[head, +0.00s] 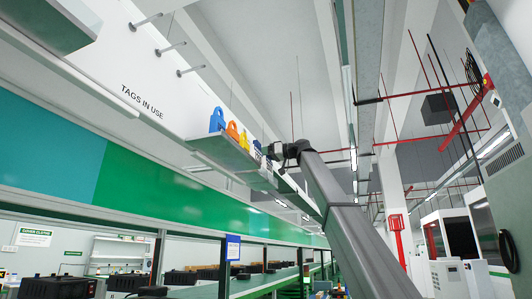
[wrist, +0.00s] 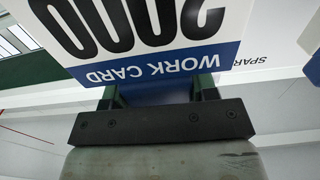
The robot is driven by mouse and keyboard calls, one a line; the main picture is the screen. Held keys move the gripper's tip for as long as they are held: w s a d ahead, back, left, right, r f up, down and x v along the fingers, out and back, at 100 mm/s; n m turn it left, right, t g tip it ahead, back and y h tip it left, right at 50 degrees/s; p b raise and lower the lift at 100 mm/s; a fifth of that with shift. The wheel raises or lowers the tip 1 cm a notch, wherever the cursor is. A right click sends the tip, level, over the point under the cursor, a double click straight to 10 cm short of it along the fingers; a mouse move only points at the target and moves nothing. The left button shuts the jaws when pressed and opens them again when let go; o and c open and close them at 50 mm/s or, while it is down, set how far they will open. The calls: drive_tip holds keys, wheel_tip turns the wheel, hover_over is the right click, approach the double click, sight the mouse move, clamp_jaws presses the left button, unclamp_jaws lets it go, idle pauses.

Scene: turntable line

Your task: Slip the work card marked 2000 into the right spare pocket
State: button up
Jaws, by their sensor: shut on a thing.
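The work card marked 2000 (wrist: 150,40) fills the upper part of the wrist view, white with a blue band and upside down in the picture. My gripper (wrist: 158,92) is shut on its blue edge. In the head view my arm reaches up to the shelf on the board, and the gripper end is small and dark there; the card cannot be made out. A partly cut-off label reading "SPAR" (wrist: 250,60) is on the pale surface right of the card. The right spare pocket itself cannot be clearly told.
A shelf (head: 230,155) on the white board holds a blue padlock (head: 217,120), an orange padlock (head: 232,130) and a yellow one (head: 243,140). Pegs (head: 170,47) stick out above "TAGS IN USE". Another blue-and-white card (wrist: 313,45) shows at the wrist view's right edge.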

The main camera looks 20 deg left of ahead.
drive_tip(key=shift+f, duration=0.2)
drive_tip(key=o, duration=1.3)
drive_tip(key=d, duration=0.7)
drive_tip(key=s+d, duration=0.1)
drive_tip(key=d, duration=0.2)
drive_tip(key=shift+d, duration=0.4)
